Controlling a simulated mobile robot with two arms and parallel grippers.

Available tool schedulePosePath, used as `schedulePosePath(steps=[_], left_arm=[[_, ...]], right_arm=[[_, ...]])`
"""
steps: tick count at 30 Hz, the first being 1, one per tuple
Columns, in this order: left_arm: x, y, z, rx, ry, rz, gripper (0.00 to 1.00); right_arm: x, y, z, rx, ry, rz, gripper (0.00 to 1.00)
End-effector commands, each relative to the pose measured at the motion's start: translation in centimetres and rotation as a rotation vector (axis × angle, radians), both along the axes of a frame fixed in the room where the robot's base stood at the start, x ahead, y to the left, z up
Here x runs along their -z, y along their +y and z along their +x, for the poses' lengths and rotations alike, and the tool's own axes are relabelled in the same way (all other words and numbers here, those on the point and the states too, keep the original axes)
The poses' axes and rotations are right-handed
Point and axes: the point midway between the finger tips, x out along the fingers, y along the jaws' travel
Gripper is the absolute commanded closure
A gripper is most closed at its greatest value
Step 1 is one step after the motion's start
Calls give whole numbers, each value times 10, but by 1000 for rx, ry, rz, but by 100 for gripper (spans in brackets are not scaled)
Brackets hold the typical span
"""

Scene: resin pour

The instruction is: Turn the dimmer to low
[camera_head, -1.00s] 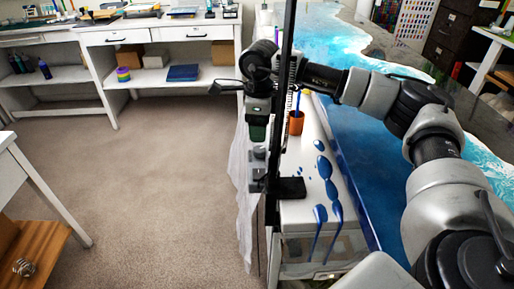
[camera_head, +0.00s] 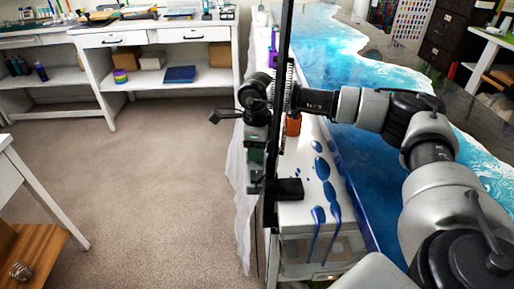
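My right arm comes in from the right, and its wrist bends down at the black upright post. My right gripper (camera_head: 255,176) hangs beside the post, above the left edge of the white worktop. Its fingers are dark, small and partly covered, so I cannot tell whether they are open or shut. A small black box (camera_head: 289,189) sits just right of the post, close to the gripper. I cannot tell whether this box is the dimmer, and no knob setting is readable. My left gripper is not in view.
An orange cup (camera_head: 293,126) stands partly behind my arm. Blue drips (camera_head: 321,190) mark the white worktop (camera_head: 298,213), beside the blue resin table (camera_head: 345,150). White shelving (camera_head: 120,75) stands at the back left. The carpet (camera_head: 150,170) at left is open floor.

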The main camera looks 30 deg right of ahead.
Motion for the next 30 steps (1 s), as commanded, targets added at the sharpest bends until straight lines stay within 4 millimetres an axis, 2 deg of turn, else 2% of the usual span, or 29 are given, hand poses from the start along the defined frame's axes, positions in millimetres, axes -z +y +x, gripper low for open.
schedulePosePath(steps=[1,3,11,30], left_arm=[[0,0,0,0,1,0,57],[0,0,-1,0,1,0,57],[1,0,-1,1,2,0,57],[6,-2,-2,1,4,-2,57]], right_arm=[[0,0,0,0,0,0,80],[0,0,0,0,0,0,88],[0,0,0,-37,1,-1,88],[0,0,0,-433,0,-1,88]])
